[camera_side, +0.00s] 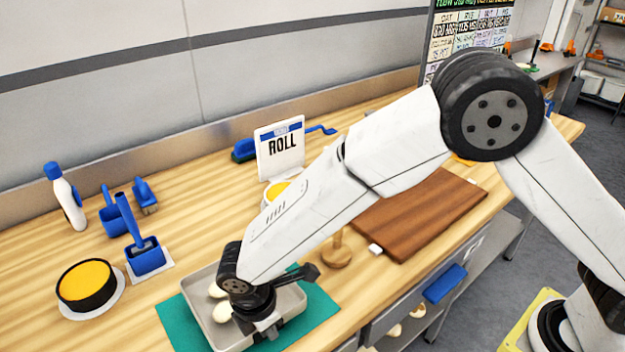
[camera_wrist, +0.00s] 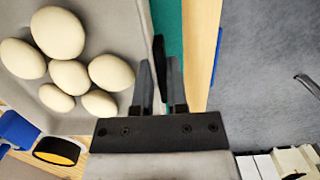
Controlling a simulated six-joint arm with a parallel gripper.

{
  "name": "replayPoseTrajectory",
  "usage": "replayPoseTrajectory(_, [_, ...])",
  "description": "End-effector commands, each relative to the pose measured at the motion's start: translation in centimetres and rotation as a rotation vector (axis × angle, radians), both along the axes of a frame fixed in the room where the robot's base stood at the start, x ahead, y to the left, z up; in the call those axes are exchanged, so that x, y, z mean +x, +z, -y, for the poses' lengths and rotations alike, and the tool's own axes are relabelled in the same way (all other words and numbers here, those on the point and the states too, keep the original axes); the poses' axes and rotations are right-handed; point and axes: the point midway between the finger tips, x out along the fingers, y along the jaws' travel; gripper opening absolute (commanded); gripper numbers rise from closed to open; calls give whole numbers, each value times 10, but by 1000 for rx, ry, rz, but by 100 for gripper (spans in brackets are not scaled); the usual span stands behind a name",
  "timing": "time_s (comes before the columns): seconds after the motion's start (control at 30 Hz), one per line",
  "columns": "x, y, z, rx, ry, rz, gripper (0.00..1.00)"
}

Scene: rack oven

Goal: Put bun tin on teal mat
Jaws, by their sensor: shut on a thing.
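The bun tin (camera_side: 291,301) is a shallow grey tray over the teal mat (camera_side: 182,326), with mat showing on its left and right. I cannot tell whether its base touches the mat. Several pale buns (camera_wrist: 70,77) lie in the tin (camera_wrist: 118,38); my arm hides some of them in the side view. My gripper (camera_side: 268,328) is at the tin's front side. In the wrist view my gripper (camera_wrist: 162,82) is shut on the tin's edge, one finger on each side of the wall. A strip of the teal mat (camera_wrist: 168,22) shows beyond the fingers.
A round black tin with yellow filling (camera_side: 87,285) and a blue scoop (camera_side: 145,257) stand left. A ROLL sign (camera_side: 280,150) stands behind. A brown board (camera_side: 425,215) and wooden knob (camera_side: 337,252) are right. The counter edge is close in front.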

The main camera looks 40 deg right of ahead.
Motion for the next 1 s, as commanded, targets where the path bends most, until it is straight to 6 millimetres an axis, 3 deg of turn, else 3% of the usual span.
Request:
replayPoseTrajectory(0.2, [0, -20, 0, 0, 0, 0, 0])
replayPoseTrajectory(0.67, [0, -25, 0, 0, 0, 0, 0])
replayPoseTrajectory(0.7, [-1, -25, 0, -1, 0, -1, 30])
replayPoseTrajectory(0.77, [-1, -25, 0, -1, 0, -1, 49])
replayPoseTrajectory(0.8, [-1, -25, 0, -1, 0, -1, 53])
replayPoseTrajectory(1.0, [-1, -25, 0, -1, 0, -1, 53])
